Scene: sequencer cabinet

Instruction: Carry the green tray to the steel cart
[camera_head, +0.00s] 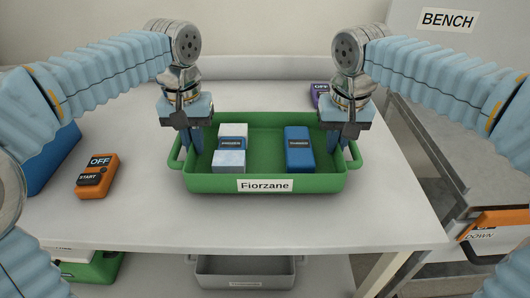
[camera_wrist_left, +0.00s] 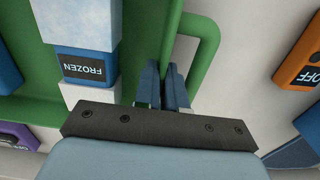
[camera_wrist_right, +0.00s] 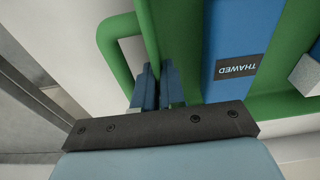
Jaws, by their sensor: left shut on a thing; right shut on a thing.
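The green tray (camera_head: 325,183), labelled "Fiorzane", is level near the middle of the white table; I cannot tell whether it touches the tabletop. It holds a blue-and-white block marked "FROZEN" (camera_wrist_left: 85,68) at left and a blue block marked "THAWED" (camera_wrist_right: 240,65) at right. My left gripper (camera_wrist_left: 166,88) is shut on the tray's left wall beside its loop handle. My right gripper (camera_wrist_right: 152,88) is shut on the right wall beside the other handle. A grey metal unit with an orange handle, likely the steel cart (camera_head: 440,130), stands right of the table.
The white table (camera_head: 300,228) has bare surface in front of the tray. An orange switch box (camera_head: 97,177) and a blue object (camera_head: 48,160) lie at left. A purple box (camera_head: 319,95) sits behind the tray. A grey bin (camera_head: 245,274) is below. A "BENCH" sign (camera_head: 447,20) is back right.

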